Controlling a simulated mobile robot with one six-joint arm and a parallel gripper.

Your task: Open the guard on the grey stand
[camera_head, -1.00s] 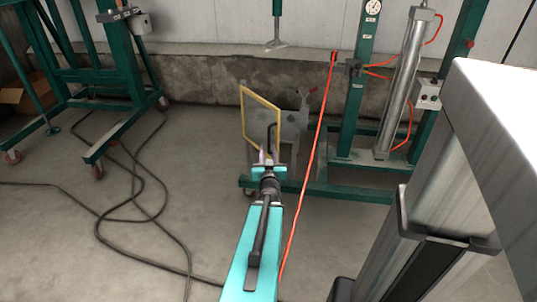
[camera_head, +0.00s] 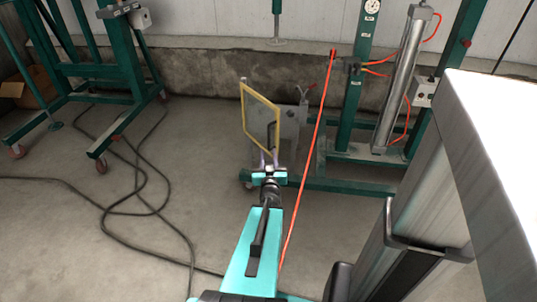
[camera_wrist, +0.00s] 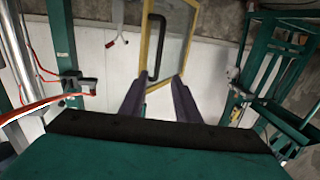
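The guard (camera_head: 243,108) is a clear panel in a yellow frame with a black handle (camera_head: 271,134). In the head view it stands at an angle, partly in front of the grey stand (camera_head: 290,127) and reaching out to its left. In the wrist view the guard (camera_wrist: 191,42) is ahead of my gripper (camera_wrist: 159,80). My gripper (camera_head: 269,157) has two purple fingers spread apart with nothing held. The handle (camera_wrist: 152,48) shows beyond the fingertips, its lower end near the left one. I cannot tell whether they touch.
A red hose (camera_head: 312,150) runs down just right of my gripper. A green frame (camera_head: 347,125) with a cylinder stands to the right of the stand. A green wheeled frame (camera_head: 122,70) is at left.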

